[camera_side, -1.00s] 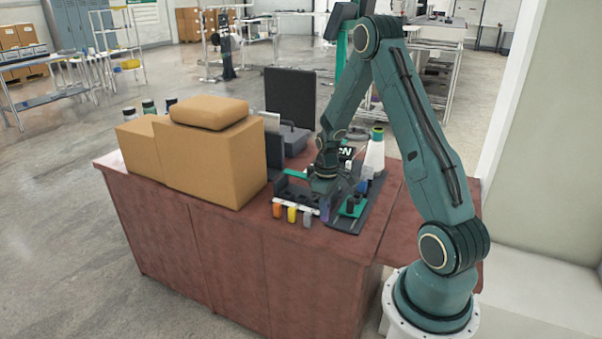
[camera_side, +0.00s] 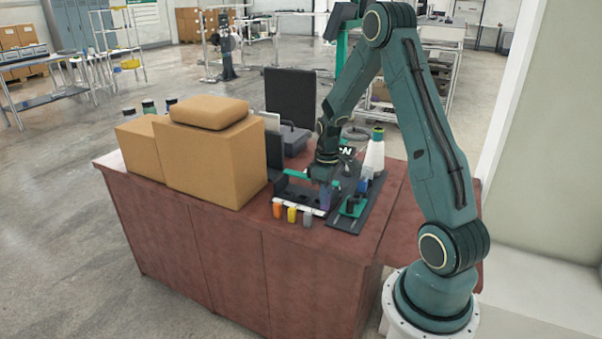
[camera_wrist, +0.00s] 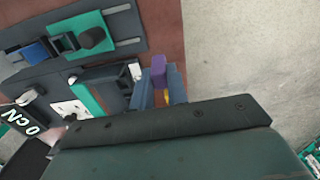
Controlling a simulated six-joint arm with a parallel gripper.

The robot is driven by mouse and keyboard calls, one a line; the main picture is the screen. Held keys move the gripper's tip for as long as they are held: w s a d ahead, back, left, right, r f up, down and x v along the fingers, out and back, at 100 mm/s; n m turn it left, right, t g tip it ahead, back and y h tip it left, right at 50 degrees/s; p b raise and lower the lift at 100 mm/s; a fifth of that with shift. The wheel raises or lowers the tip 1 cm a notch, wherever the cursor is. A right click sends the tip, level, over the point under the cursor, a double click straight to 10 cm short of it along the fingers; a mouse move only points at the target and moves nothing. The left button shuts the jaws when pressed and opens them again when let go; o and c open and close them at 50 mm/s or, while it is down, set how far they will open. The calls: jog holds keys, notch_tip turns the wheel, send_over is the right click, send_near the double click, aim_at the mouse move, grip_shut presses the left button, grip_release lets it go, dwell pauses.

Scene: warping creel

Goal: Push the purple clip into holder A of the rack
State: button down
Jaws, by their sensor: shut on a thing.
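The purple clip (camera_side: 325,197) is held upright in my gripper (camera_side: 325,184), above the front edge of the dark rack (camera_side: 298,192). In the wrist view the purple clip (camera_wrist: 158,72) stands between the two blue-grey fingers of my gripper (camera_wrist: 160,92), which are shut on it. The rack's white front strip (camera_side: 298,206) carries orange (camera_side: 277,210), yellow (camera_side: 292,214) and grey (camera_side: 307,220) clips. I cannot read which holder is A, and my gripper covers part of the rack. I cannot tell whether the purple clip touches the rack.
A dark rail with a green block (camera_side: 353,206) lies right of the rack. A white bottle-like cone (camera_side: 374,157) stands behind it. Cardboard boxes (camera_side: 212,160) fill the left of the reddish bench (camera_side: 225,235). A dark upright panel (camera_side: 291,97) stands behind.

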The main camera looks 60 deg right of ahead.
jog(key=w+d, duration=0.5)
jog(key=w, duration=0.4)
jog(key=w+d, duration=0.5)
jog(key=w, duration=0.4)
jog(key=shift+r, duration=0.45)
jog(key=shift+f, duration=0.15)
jog(key=shift+f, duration=2.25)
jog(key=shift+f, duration=0.4)
jog(key=shift+f, duration=0.55)
jog(key=shift+f, duration=0.6)
